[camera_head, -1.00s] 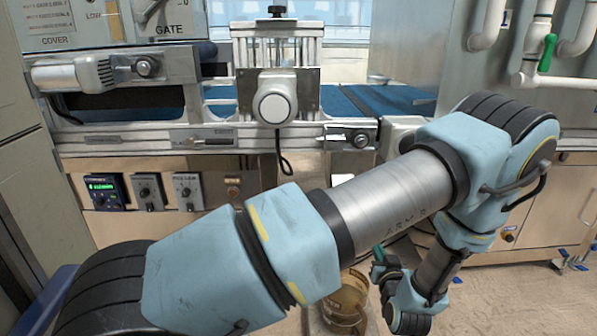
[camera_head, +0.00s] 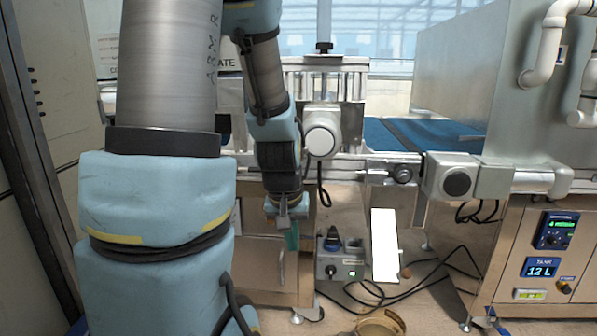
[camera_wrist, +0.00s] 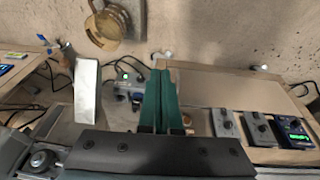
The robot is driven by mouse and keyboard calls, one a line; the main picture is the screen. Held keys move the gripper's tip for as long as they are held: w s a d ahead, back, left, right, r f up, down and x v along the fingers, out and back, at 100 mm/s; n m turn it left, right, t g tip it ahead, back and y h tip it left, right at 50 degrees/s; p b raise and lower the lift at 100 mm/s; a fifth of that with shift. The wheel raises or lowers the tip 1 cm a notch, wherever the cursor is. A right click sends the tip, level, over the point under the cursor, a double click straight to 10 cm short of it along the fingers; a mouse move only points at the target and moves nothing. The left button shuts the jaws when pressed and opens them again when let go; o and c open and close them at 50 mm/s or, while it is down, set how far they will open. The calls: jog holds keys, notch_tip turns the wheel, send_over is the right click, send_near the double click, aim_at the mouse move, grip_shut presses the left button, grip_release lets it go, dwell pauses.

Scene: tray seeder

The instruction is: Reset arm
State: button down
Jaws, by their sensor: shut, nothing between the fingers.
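My gripper (camera_wrist: 159,98) shows in the wrist view with its two green fingers pressed together and nothing between them. In the head view my gripper (camera_head: 291,238) points down in front of the machine's lower front. My arm rises on the left of the head view, bends over at the top and comes down to the gripper. The arm hides the left part of the machine in the head view.
The seeder's conveyor (camera_head: 430,135) and a white round knob (camera_head: 320,141) are behind. A small control box (camera_head: 341,262), a white panel (camera_head: 384,245) and loose cables lie low down. A brownish bucket (camera_head: 381,326) stands on the floor.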

jog(key=s+a+r+g, duration=0.1)
jog(key=s+a+r, duration=0.1)
jog(key=s+a, duration=0.25)
notch_tip(320, 180, up, 22)
jog(key=p, duration=2.2)
jog(key=shift+a+y, duration=0.4)
jog(key=shift+a, duration=0.05)
